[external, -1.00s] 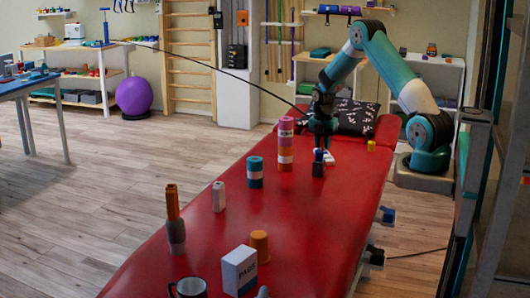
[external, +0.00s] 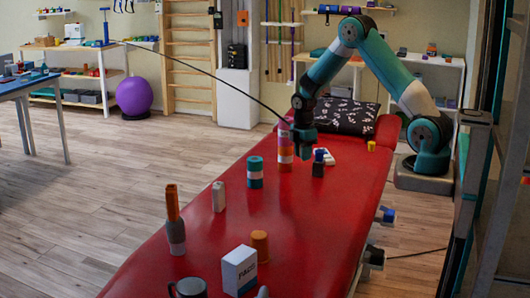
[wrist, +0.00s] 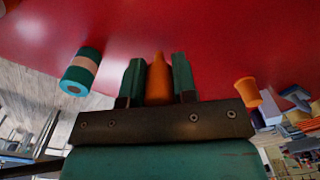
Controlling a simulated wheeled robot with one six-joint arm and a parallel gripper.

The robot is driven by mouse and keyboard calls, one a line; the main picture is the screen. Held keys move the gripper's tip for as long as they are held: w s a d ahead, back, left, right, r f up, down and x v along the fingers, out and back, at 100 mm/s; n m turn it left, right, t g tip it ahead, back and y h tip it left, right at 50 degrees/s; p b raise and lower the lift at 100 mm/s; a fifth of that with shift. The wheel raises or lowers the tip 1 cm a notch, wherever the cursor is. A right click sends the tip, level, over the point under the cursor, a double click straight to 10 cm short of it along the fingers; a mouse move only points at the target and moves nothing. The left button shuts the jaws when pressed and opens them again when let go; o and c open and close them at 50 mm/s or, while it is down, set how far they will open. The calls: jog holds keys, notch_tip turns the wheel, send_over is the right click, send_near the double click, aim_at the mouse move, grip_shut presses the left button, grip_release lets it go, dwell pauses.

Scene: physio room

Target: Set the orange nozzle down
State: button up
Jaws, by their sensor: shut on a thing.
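My gripper (wrist: 158,82) is shut on the orange nozzle (wrist: 158,70), which stands between the two teal fingers in the wrist view. In the external view my gripper (external: 304,153) hangs over the far half of the red treatment table (external: 300,215), beside and partly in front of a pink, orange and white stack (external: 285,152). The nozzle cannot be made out there. I cannot tell how far its end is from the table.
A teal and white roll (external: 256,174), white bottle (external: 218,196), orange-topped grey bottle (external: 175,232), orange cup (external: 260,246), white box (external: 239,270) and dark mug (external: 188,288) stand nearer. A dark block (external: 318,168) is right of the gripper. The table's right-middle is clear.

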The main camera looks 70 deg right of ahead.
jog(key=s+a+f+m, duration=0.1)
jog(key=a+f+m, duration=0.1)
jog(key=a+m, duration=0.45)
jog(key=s+a+f+m, duration=0.1)
jog(key=a+f+m, duration=0.2)
jog(key=a, duration=0.6)
jog(key=s+f, duration=0.4)
jog(key=f, duration=0.1)
jog(key=shift+a, duration=0.15)
jog(key=d+r+n, duration=0.4)
jog(key=d+n, duration=0.1)
jog(key=d, duration=0.4)
jog(key=w+d+r+n, duration=0.1)
jog(key=d+r+n, duration=0.4)
jog(key=d, duration=0.5)
jog(key=w+d+r+n, duration=0.1)
jog(key=d+r+n, duration=0.4)
jog(key=d+n, duration=0.2)
jog(key=shift+w+d+r, duration=0.2)
jog(key=shift+d+r, duration=0.05)
jog(key=shift+d, duration=1)
jog(key=shift+f, duration=0.1)
notch_tip(320, 180, down, 20)
jog(key=shift+r+p, duration=0.25)
jog(key=shift+p, duration=0.85)
